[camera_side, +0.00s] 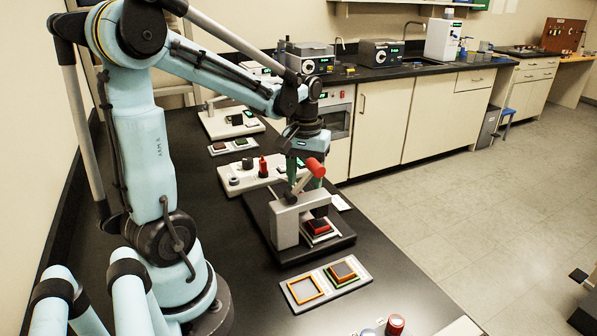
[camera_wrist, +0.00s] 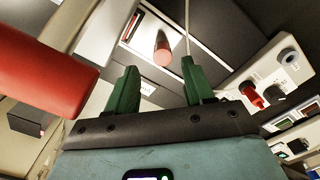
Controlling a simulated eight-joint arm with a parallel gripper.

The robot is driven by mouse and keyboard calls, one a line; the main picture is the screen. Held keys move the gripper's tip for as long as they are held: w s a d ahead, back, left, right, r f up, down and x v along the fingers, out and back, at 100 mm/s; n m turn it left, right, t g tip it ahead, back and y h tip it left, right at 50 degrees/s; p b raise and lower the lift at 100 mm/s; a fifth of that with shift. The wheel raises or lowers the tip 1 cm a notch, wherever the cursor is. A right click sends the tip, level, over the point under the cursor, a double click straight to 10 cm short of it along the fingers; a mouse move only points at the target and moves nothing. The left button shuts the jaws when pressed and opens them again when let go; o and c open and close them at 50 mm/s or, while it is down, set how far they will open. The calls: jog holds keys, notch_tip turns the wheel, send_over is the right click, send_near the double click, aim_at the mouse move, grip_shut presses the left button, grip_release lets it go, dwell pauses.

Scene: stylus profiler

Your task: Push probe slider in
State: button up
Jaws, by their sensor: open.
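My gripper (camera_side: 304,172) points down beside the press-like unit with a red-gripped lever. In the wrist view my gripper (camera_wrist: 159,66) has its two green fingers spread. A reddish cylinder (camera_wrist: 163,50) shows beyond the gap, apart from the fingers. The lever's red grip (camera_side: 316,168) is close to the fingers in the side view, and the large red cylinder (camera_wrist: 40,62) at left in the wrist view looks like it. A pale unit with a red knob (camera_side: 263,167) stands behind; it also shows at right in the wrist view (camera_wrist: 272,78). I cannot tell which part is the probe slider.
The grey press-like unit (camera_side: 285,227) stands on a black base. A tray with framed samples (camera_side: 306,286) lies in front. More pale units (camera_side: 225,121) stand farther back on the dark bench. The bench's right edge drops to open floor (camera_side: 440,170).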

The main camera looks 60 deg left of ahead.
notch_tip(320, 180, up, 8)
dwell(0.5)
jog(key=shift+d, duration=0.15)
jog(key=w+d+m+t, duration=0.45)
jog(key=d+t, duration=0.35)
jog(key=d, duration=0.4)
jog(key=s+d+f+m+g, duration=0.1)
jog(key=s+d+f+m, duration=0.1)
jog(key=s+f+m, duration=0.2)
jog(key=shift+s+d+f, duration=0.15)
jog(key=shift+s+d, duration=0.2)
jog(key=shift+s, duration=0.55)
